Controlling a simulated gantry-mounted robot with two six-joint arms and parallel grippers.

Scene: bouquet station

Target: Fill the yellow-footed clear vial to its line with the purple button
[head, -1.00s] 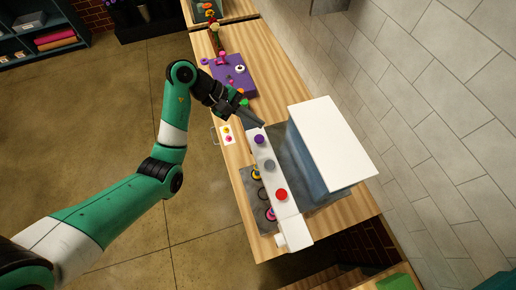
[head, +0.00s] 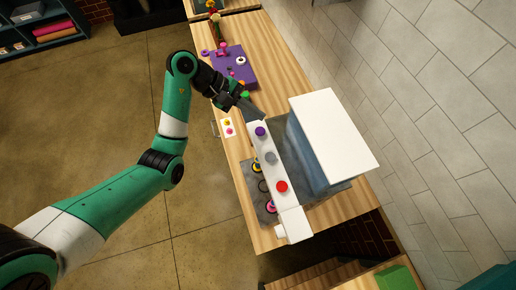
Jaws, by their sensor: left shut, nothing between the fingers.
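The purple button (head: 260,131) is the farthest of three buttons on the white dispenser bar (head: 267,144). My left gripper (head: 262,117) is shut and empty, its tips just beyond the purple button at the bar's far end. I cannot tell whether they touch the bar; they do not cover the button. A yellow ring (head: 257,167), seemingly the foot of the yellow-footed vial, shows beside the bar on the grey mat (head: 247,178). The clear vial walls, its line and its liquid level cannot be made out. My right gripper is not in view.
A grey button (head: 271,158) and a red button (head: 282,187) sit nearer on the bar. Black and pink (head: 271,207) rings lie beside it. A white-topped box (head: 334,134) stands right. A card (head: 228,127) and purple board (head: 236,72) lie on the wooden table.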

